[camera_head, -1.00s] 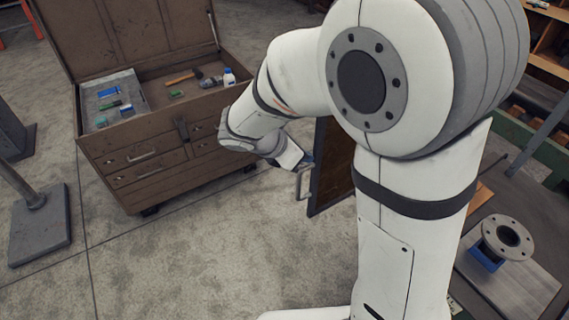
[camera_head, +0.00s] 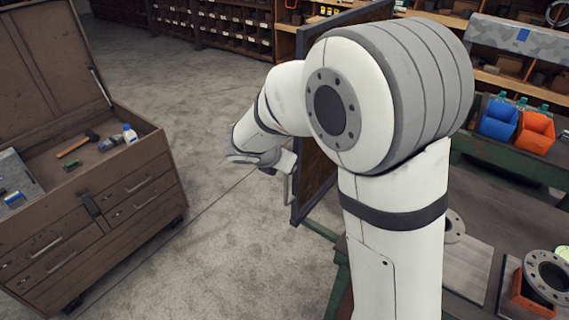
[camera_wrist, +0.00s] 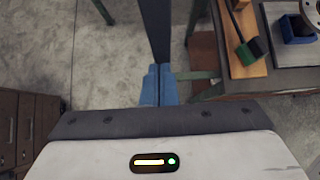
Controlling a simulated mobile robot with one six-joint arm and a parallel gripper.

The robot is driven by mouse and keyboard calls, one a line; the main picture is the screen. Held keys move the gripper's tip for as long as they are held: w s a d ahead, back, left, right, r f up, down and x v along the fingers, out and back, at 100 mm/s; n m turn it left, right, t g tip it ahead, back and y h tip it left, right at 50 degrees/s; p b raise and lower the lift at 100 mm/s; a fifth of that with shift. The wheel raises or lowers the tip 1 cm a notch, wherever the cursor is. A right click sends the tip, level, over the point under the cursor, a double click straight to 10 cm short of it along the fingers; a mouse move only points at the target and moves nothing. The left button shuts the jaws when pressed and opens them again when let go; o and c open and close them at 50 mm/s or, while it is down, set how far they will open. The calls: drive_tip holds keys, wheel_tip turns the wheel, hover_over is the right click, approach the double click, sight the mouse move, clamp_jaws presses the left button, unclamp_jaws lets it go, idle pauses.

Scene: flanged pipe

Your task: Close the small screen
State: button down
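The small screen (camera_head: 318,175) is a dark upright panel in a grey frame, standing beside the workbench and partly hidden by my arm. Its light handle (camera_head: 286,188) is a vertical bar near the edge facing the chest. My gripper (camera_head: 290,162) is at the upper part of this handle, partly hidden by my own wrist. In the wrist view, my gripper's blue fingers (camera_wrist: 159,84) are close together in line with the screen's dark edge (camera_wrist: 156,30). They appear shut on the handle, though the bar itself is hidden between them.
An open brown tool chest (camera_head: 110,205) stands at the left. A green-framed workbench (camera_head: 500,200) with flanges lies at the right, close to the screen. Concrete floor (camera_head: 225,240) is clear between chest and screen.

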drive_tip(key=shift+w+d+r, duration=0.15)
drive_tip(key=shift+w+r, duration=0.1)
drive_tip(key=shift+r, duration=0.1)
drive_tip(key=shift+s+a+f, duration=0.15)
drive_tip(key=shift+s+a, duration=0.15)
drive_tip(key=shift+a, duration=0.05)
drive_tip(key=s+a+f+b+v, duration=0.1)
drive_tip(key=s+f+v, duration=0.1)
drive_tip(key=v, duration=1)
drive_tip(key=s+d+m+g+y+b, duration=0.15)
drive_tip(key=s+d+m+g, duration=0.4)
drive_tip(key=d+m, duration=0.8)
drive_tip(key=s+d+f+m+t+y, duration=0.2)
drive_tip(key=s+d+m+y, duration=0.2)
drive_tip(key=s+m, duration=0.8)
drive_tip(key=d+m, duration=0.1)
drive_tip(key=m, duration=0.1)
drive_tip(key=shift+d+f+m, duration=0.2)
drive_tip(key=shift+d+m, duration=0.1)
drive_tip(key=shift+m, duration=0.05)
